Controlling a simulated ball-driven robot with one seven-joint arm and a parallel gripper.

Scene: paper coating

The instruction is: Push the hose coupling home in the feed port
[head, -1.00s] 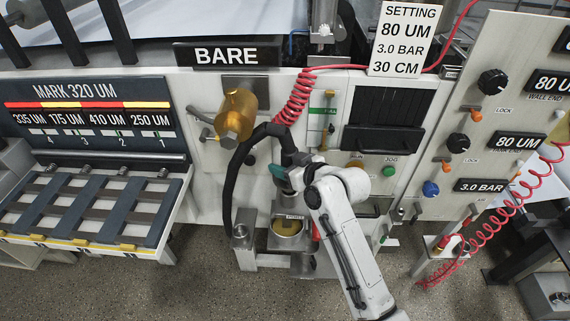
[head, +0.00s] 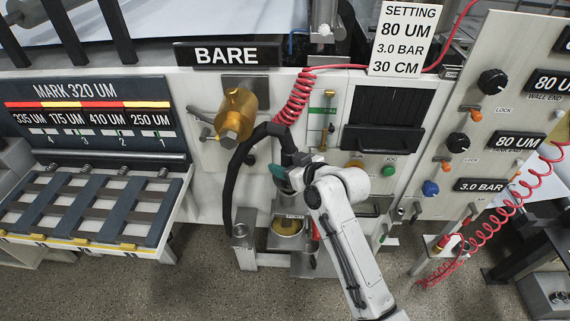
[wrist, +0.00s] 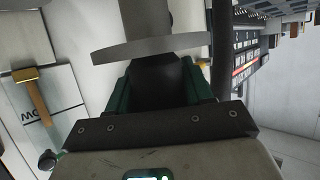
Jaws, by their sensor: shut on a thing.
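My gripper (head: 287,178), with green fingers, is in front of the machine's front panel in the head view. It is shut on the dark hose coupling (head: 291,157), at the end of a thick black hose (head: 232,185). The hose arches up to the left and hangs to a grey fitting near the floor. In the wrist view the green fingers (wrist: 168,82) lie either side of the dark coupling body (wrist: 166,73), with a grey flange (wrist: 145,47) just beyond. I cannot make out the feed port, or whether the coupling touches it.
A coiled red hose (head: 294,98) hangs just above. A brass cup (head: 288,227) stands below. A rack tray (head: 90,205) is at the left, and a knob panel (head: 480,125) at the right.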

